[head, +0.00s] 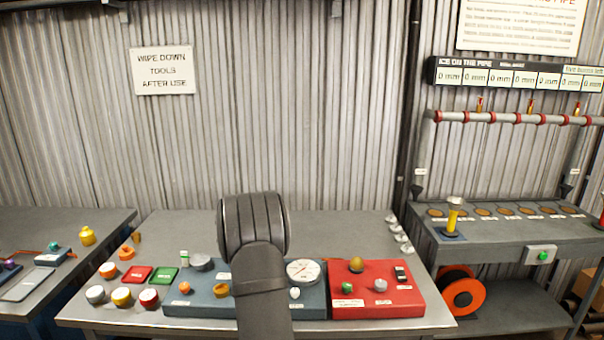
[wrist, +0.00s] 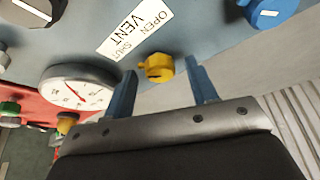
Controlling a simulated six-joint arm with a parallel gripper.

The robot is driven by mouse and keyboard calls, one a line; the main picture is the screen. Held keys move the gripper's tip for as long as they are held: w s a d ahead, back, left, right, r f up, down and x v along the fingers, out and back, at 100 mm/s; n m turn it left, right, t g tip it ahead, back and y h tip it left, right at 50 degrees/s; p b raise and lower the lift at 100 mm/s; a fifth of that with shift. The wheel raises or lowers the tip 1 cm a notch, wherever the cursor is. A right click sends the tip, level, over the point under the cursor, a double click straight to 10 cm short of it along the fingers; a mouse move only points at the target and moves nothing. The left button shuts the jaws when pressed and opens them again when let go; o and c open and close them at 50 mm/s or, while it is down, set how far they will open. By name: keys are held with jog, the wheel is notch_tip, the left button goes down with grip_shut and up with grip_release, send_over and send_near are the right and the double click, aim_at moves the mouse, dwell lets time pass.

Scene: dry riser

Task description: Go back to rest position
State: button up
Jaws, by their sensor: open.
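My gripper (wrist: 160,70) shows in the wrist view with its two blue fingers spread apart. A small yellow valve knob (wrist: 156,66) by the "VENT" label (wrist: 136,30) appears in the space between the fingertips. I see nothing held, and I cannot tell whether a finger touches the knob. In the head view my dark arm rises in front of the blue-grey panel (head: 205,306) and hides the gripper and part of the panel.
A white dial gauge (head: 303,272) sits right of my arm, and it also shows in the wrist view (wrist: 70,93). A red panel (head: 400,308) with small parts is further right. Coloured pots stand left, including a red-and-white one (head: 149,297). The bench behind is mostly clear.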

jog(key=shift+a+m+g+h, duration=0.1)
jog(key=shift+m+g+h, duration=0.2)
jog(key=shift+m, duration=0.9)
jog(key=shift+o, duration=0.2)
dwell(0.7)
